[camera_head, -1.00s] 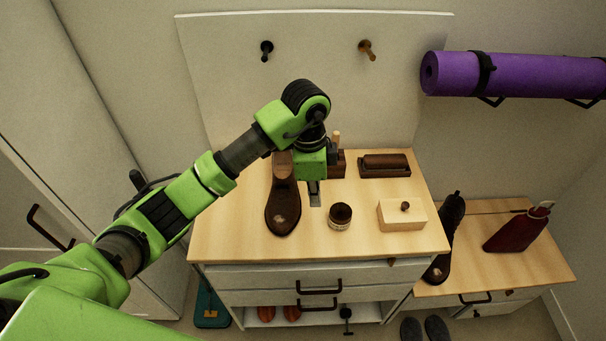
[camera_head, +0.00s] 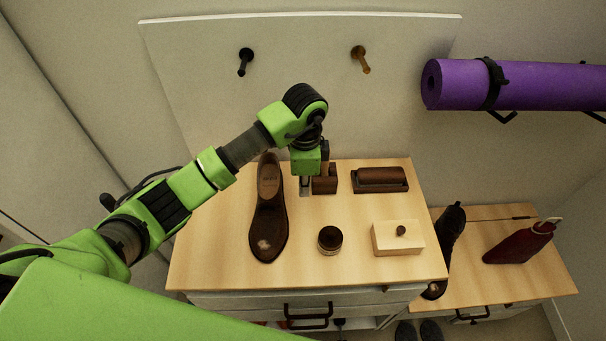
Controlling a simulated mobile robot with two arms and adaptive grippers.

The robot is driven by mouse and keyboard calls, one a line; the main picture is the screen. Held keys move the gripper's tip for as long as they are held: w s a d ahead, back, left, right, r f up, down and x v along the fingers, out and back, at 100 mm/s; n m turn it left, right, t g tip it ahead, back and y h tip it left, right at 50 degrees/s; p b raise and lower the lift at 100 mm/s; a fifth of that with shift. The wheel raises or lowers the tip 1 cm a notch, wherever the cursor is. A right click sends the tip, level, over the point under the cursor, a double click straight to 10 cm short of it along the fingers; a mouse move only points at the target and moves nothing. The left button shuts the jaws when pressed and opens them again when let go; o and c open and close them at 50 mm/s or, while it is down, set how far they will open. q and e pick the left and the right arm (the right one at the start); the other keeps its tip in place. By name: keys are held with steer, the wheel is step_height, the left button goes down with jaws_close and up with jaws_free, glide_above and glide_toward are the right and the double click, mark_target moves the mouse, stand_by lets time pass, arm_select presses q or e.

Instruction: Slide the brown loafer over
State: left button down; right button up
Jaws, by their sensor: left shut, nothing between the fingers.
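The brown loafer (camera_head: 269,222) lies on the wooden cabinet top (camera_head: 210,262), left of the middle, with its toe toward me and its open heel end toward the wall. My left gripper (camera_head: 304,187) points down just right of the loafer's heel half, with a small gap showing between them. Its fingers are shut with nothing between them, and their tips are small in the picture. My left arm comes in from the left and passes over the area behind the loafer's heel. My right gripper is not in view.
A dark round tin (camera_head: 330,240), a pale box with a dark knob (camera_head: 398,238), a brown brush (camera_head: 381,179) and a brown block (camera_head: 325,182) stand right of the loafer. A dark shoe (camera_head: 446,243) and a red bottle (camera_head: 519,242) are on the lower cabinet. The top's left front is bare.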

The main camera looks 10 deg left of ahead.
mark_target(268, 203)
arm_select(q)
step_height(268, 203, down, 4)
steer(key=shift+w+f+p, duration=0.1)
steer(key=shift+w+p, duration=0.05)
steer(key=shift+p, duration=0.2)
steer(key=a, duration=0.1)
steer(key=a+p, duration=0.1)
steer(key=a, duration=0.1)
steer(key=shift+s+f+p, duration=0.3)
steer(key=shift+s+p, duration=0.05)
steer(key=shift+p, duration=0.05)
steer(key=shift+s+a, duration=0.2)
steer(key=shift+a, duration=0.25)
steer(key=shift+f, duration=0.1)
steer(key=shift+w, duration=0.1)
